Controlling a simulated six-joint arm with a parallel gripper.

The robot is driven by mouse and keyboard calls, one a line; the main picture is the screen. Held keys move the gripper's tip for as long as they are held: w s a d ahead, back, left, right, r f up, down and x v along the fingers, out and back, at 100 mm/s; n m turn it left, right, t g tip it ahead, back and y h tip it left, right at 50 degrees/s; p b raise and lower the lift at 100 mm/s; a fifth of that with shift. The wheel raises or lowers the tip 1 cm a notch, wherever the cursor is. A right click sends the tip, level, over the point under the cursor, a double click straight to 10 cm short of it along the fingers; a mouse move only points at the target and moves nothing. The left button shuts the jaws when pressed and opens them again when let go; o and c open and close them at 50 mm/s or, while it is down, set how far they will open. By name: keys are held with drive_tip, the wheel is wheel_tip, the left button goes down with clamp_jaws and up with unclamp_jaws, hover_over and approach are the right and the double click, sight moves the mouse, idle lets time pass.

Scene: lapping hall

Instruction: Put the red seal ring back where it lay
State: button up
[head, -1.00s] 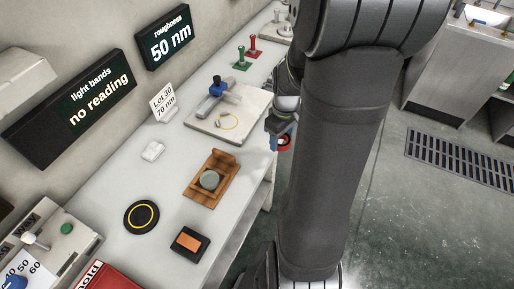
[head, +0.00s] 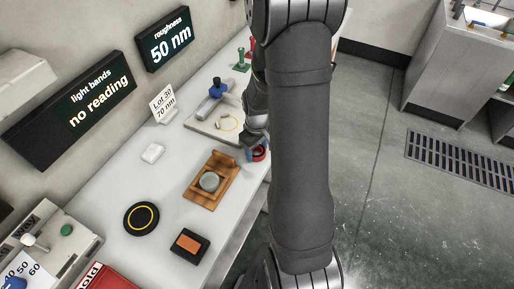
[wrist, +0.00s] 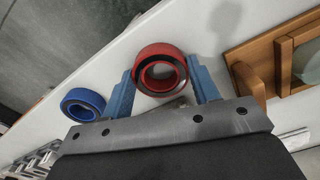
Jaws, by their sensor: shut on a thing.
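My gripper (wrist: 160,68) is shut on the red seal ring (wrist: 160,49), which sits between its blue fingers in the wrist view. In the head view the red ring (head: 262,153) shows just left of my arm, by the right edge of the bench (head: 120,180). I cannot tell whether the ring touches the bench top or hangs above it. A blue ring (wrist: 69,98) lies near the bench edge, left of my gripper in the wrist view. My arm seems to hide it in the head view.
A wooden holder (head: 223,160) with a grey-green disc (head: 209,181) stands left of my gripper. Nearer are a black disc with a yellow ring (head: 130,222) and a black box with an orange pad (head: 190,242). A pale plate (head: 205,127) with a blue-knobbed device lies behind.

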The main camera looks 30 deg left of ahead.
drive_tip(key=o, duration=1.1)
drive_tip(key=shift+f, duration=0.1)
wheel_tip(320, 180, up, 12)
drive_tip(key=shift+r, duration=0.15)
wheel_tip(320, 180, down, 12)
drive_tip(key=shift+f, duration=0.1)
drive_tip(key=shift+r, duration=0.9)
drive_tip(key=shift+f, duration=0.15)
